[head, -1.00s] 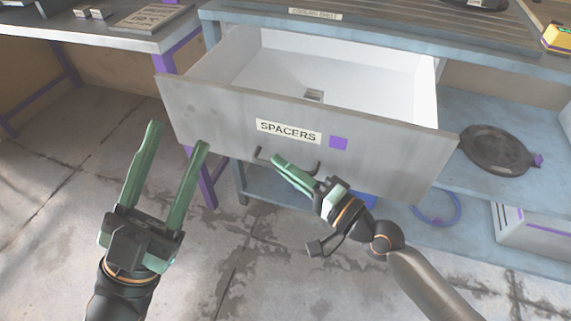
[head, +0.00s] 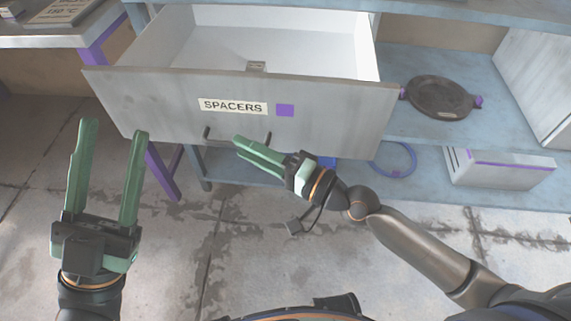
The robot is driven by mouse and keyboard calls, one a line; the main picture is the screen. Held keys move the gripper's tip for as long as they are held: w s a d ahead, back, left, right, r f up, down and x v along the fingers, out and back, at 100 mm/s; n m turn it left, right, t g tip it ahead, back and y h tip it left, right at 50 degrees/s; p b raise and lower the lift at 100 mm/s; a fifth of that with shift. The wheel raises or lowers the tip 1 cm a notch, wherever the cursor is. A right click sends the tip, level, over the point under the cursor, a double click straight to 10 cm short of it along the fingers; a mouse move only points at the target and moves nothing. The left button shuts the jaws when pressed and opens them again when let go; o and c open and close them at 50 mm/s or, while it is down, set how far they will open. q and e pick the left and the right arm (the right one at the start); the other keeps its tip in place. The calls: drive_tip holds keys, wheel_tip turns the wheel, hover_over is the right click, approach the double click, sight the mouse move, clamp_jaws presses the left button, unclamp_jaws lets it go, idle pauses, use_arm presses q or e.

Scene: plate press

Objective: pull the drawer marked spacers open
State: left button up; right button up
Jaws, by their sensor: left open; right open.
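The grey drawer marked SPACERS (head: 330,118) stands pulled out from under the bench, with its white inside in view. A small metal piece (head: 256,66) lies in it near the front. The dark bar handle (head: 208,133) is on the front panel below the label, partly hidden by my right gripper. My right gripper (head: 238,147) is open, with its green fingers at the handle; I cannot tell whether they touch it. My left gripper (head: 114,130) is open and empty, left of the drawer and above the floor.
A round dark plate (head: 440,97) lies on the blue shelf right of the drawer. A white box (head: 500,170) and a blue ring (head: 392,160) are lower down. A table with purple legs (head: 160,172) stands at left. The floor in front is clear.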

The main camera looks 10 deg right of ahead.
drive_tip(key=b+v, duration=0.4)
drive_tip(key=v, duration=0.5)
drive_tip(key=shift+s+d, duration=0.25)
